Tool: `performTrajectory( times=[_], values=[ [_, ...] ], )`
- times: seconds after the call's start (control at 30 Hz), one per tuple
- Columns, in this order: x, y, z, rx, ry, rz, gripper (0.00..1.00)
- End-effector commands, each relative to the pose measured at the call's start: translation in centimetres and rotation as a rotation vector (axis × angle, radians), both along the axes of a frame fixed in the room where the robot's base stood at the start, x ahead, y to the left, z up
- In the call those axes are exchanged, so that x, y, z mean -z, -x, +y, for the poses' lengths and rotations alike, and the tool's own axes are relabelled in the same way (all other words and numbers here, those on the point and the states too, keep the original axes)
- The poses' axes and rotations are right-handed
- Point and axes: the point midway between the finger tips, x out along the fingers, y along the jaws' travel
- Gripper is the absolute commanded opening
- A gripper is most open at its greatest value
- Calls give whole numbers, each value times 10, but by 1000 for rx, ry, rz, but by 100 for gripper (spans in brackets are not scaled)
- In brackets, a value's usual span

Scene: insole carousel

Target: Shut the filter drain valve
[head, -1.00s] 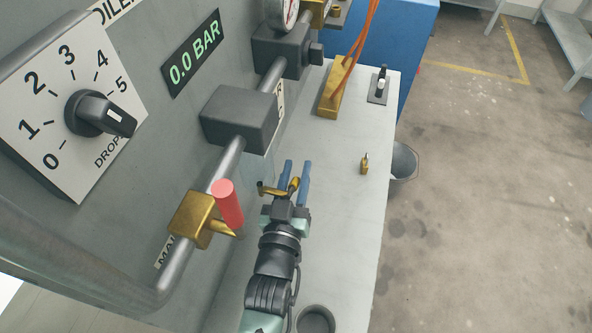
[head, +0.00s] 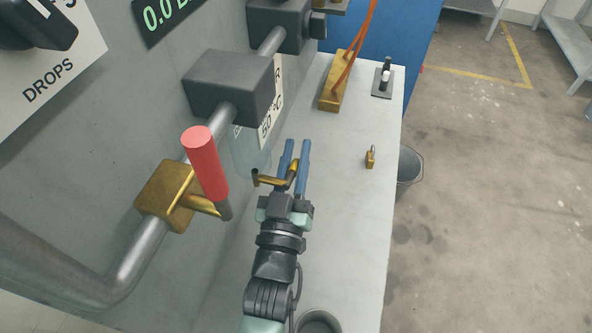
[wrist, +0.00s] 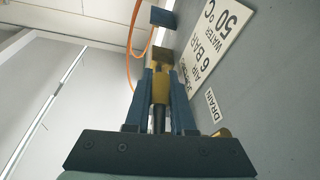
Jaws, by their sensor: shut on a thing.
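The filter drain valve is a small brass fitting (head: 268,181) below the dark filter block (head: 232,86) and its clear bowl (head: 250,152). Its yellow-brass handle (head: 293,172) lies between my gripper's blue fingers (head: 296,148). In the wrist view, the fingers (wrist: 160,72) are shut on the handle (wrist: 160,88), one on each side. A DRAIN label (wrist: 213,105) is on the panel to the right, with a bit of brass (wrist: 223,132) below it. The fingers partly hide the handle.
A red-handled brass valve (head: 205,162) sticks out from the pipe to the left of my gripper. A brass padlock (head: 371,158), a brass bar with orange cables (head: 335,84) and a small switch (head: 383,78) are on the bench (head: 357,215). A bucket (head: 408,168) stands beside it.

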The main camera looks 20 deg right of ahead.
Motion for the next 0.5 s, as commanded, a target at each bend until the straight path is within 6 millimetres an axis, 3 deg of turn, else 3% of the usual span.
performTrajectory(
  times=[0.5],
  values=[
    [-10, 1, 0, 1, 82, -124, 0]
  ],
)
